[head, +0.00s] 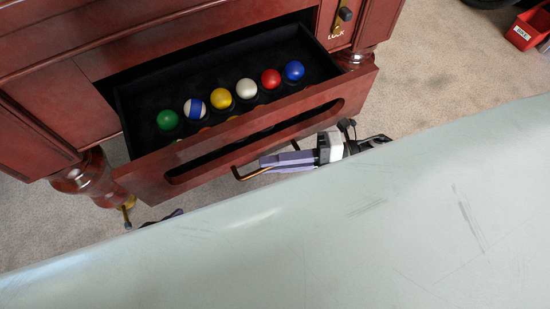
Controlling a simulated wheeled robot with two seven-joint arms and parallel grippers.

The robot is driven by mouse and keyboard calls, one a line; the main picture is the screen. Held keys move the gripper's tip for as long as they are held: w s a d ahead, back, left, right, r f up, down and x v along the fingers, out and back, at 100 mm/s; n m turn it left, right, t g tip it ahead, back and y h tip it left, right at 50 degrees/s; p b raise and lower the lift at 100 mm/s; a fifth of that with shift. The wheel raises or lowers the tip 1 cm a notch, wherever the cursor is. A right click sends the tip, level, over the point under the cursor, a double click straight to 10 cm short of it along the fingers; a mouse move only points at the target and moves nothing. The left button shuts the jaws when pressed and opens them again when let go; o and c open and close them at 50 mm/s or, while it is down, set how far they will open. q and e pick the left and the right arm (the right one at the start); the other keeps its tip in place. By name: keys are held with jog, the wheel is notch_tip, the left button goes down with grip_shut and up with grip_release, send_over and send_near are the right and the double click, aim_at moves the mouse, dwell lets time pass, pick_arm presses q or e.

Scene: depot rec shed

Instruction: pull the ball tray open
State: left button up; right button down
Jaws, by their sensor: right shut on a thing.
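The ball tray (185,158) is a dark red wooden drawer with a black lining, standing well out from the dark red cabinet. Several balls sit in it: green, white with a blue stripe, yellow, white, red and blue in a row, with more partly hidden behind the front panel. A thin brass bar handle (240,178) runs along the front. My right gripper (264,162), with purple fingers, is shut on the handle from the right. A small dark part of my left gripper (165,218) shows below the tray's left corner; its jaws are not clear.
A black knob (345,13) above the word LOCK is on the cabinet at the tray's upper right. Turned wooden legs (85,176) stand at either side. A red bin (527,30) is on the grey carpet at far right. The lower view is blocked.

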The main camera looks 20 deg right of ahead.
jog(key=c, duration=1.8)
grip_release()
jog(key=shift+d, duration=0.1)
jog(key=shift+c, duration=0.2)
jog(key=f+p+v, duration=0.1)
jog(key=v, duration=0.9)
jog(key=shift+d+r, duration=0.15)
jog(key=shift+r, duration=0.35)
